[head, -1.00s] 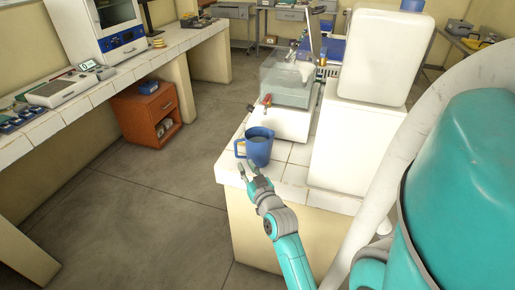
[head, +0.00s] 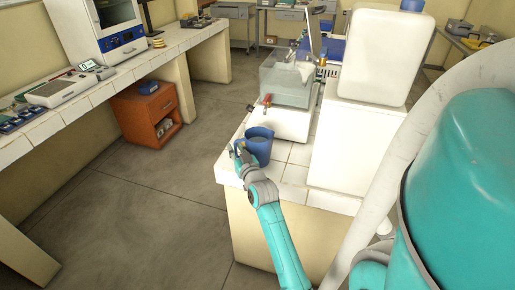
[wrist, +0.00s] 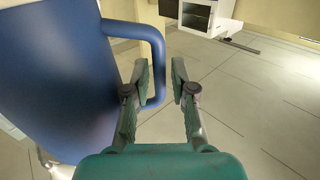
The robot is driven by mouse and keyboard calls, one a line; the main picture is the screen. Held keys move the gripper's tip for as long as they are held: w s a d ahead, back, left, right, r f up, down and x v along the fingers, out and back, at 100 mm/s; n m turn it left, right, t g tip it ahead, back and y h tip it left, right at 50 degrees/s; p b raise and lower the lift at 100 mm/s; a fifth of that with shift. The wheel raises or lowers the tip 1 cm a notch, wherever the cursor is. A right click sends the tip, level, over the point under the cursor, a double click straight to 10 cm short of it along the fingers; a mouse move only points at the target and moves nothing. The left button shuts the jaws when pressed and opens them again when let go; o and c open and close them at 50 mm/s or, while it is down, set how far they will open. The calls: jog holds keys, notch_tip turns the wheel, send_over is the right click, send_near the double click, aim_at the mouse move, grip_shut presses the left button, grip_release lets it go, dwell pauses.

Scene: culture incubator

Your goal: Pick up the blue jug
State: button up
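The blue jug (head: 259,146) stands upright on the near left corner of the white tiled counter. In the wrist view the jug (wrist: 55,75) fills the left side, with its handle (wrist: 158,60) reaching right. My gripper (head: 242,152) is at the handle side of the jug, partly in front of it in the head view. In the wrist view my gripper (wrist: 161,82) is open, with one green finger on each side of the handle's outer bar. A gap shows between the bar and the right finger. I cannot tell whether the left finger touches the handle.
A white device with a clear cover (head: 287,82) stands behind the jug on the counter (head: 292,172). A tall white block (head: 345,140) stands to the right. An orange cabinet (head: 146,112) is under the left bench. The floor between is clear.

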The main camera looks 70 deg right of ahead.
jog(key=shift+w+d, duration=0.15)
grip_shut()
jog(key=shift+r, duration=0.1)
